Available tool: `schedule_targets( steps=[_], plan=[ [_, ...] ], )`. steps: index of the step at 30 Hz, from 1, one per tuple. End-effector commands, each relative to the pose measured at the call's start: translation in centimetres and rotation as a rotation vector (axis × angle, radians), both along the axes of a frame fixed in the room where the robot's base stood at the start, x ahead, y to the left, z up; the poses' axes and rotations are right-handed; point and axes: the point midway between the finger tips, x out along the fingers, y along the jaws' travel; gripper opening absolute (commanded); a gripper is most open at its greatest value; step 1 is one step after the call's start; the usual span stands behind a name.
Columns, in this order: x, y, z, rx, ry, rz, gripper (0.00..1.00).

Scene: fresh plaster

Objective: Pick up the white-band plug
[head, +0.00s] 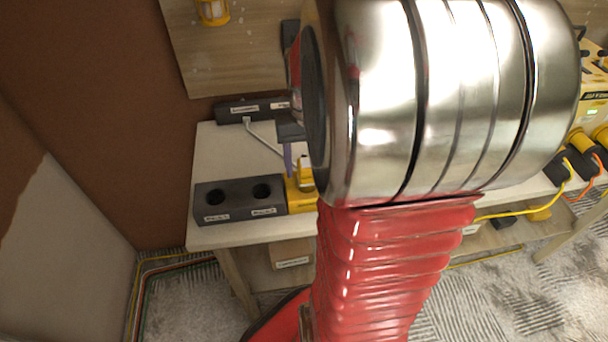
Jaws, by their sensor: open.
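My gripper (289,150) shows only in part, as a dark piece and a thin purple strip left of my silver arm link. It is open; most of it is hidden behind the link. A yellow plug-like piece (305,173) stands upright on a yellow block (299,200) just below and right of the visible gripper part. A pale band seems to run around its lower part, but it is too small and half covered to be sure it is the white-band plug. I cannot tell whether the gripper touches it.
A dark block with two round holes (238,203) sits left of the yellow block on the pale table (215,150). A dark labelled strip (240,110) with a grey cable lies at the back. Yellow plugs with cables (582,142) stand far right. A brown wall rises at left.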

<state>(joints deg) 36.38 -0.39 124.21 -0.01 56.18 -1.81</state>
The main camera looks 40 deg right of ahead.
Motion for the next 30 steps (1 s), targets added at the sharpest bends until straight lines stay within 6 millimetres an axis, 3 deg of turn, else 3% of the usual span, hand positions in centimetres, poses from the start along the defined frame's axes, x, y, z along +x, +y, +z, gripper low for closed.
schedule_targets(
  steps=[11,30],
  plan=[
    [-0.01,-0.02,0.04,0.0,0.0,0.0,0.55],
    [-0.01,-0.02,0.03,0.0,0.0,-0.001,0.1]
  ],
)
